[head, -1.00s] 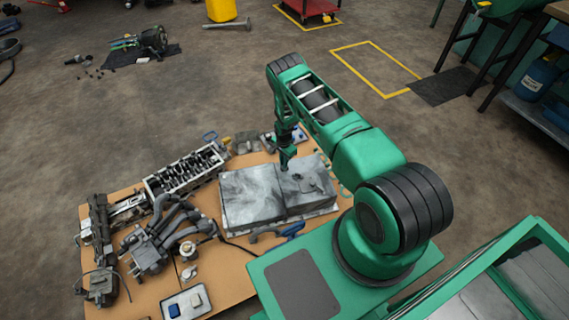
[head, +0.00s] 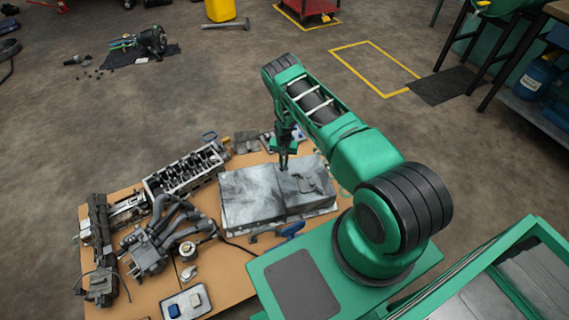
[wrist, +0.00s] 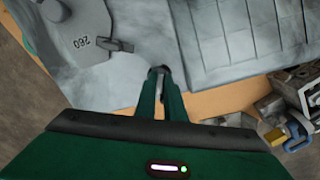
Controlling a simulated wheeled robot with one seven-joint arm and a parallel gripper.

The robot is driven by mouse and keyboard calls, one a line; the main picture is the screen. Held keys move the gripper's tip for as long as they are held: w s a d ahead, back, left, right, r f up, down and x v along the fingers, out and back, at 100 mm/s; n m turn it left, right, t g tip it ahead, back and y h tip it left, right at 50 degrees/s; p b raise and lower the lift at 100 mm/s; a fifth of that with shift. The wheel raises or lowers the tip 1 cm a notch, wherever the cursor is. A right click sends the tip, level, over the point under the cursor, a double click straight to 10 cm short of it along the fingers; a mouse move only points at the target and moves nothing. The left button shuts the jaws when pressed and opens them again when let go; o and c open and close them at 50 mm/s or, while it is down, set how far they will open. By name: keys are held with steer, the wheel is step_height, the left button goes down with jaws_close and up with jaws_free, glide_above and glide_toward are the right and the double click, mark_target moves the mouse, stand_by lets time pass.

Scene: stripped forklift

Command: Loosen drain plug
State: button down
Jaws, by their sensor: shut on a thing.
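A grey metal pan (head: 250,195) lies on the brown board, below my arm in the head view. In the wrist view its pale grey surface (wrist: 120,62) fills the upper part, with a raised section marked "260". My gripper (wrist: 160,82) points at the pan's edge, its two green fingers close together. Between the fingertips is a small dark grey round piece (wrist: 158,71), seemingly the drain plug, at the edge of the pan. The fingers hide most of it, so its thread and seating cannot be told. In the head view my gripper (head: 284,165) is over the pan's far side.
A cylinder head (head: 185,170) and a grey manifold (head: 160,235) lie left of the pan. A blue-handled tool (head: 290,230) is at its near edge. A small tray (head: 185,304) sits at the board's front. In the wrist view, metal parts (wrist: 290,105) lie at right.

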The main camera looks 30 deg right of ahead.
steer(key=shift+w+r, duration=0.1)
steer(key=shift+w, duration=0.1)
steer(key=n, duration=0.5)
steer(key=shift+d, duration=0.15)
steer(key=c, duration=2)
jaws_free()
steer(key=shift+s, duration=0.1)
steer(key=shift+s+r, duration=0.15)
steer(key=shift+r, duration=2.1)
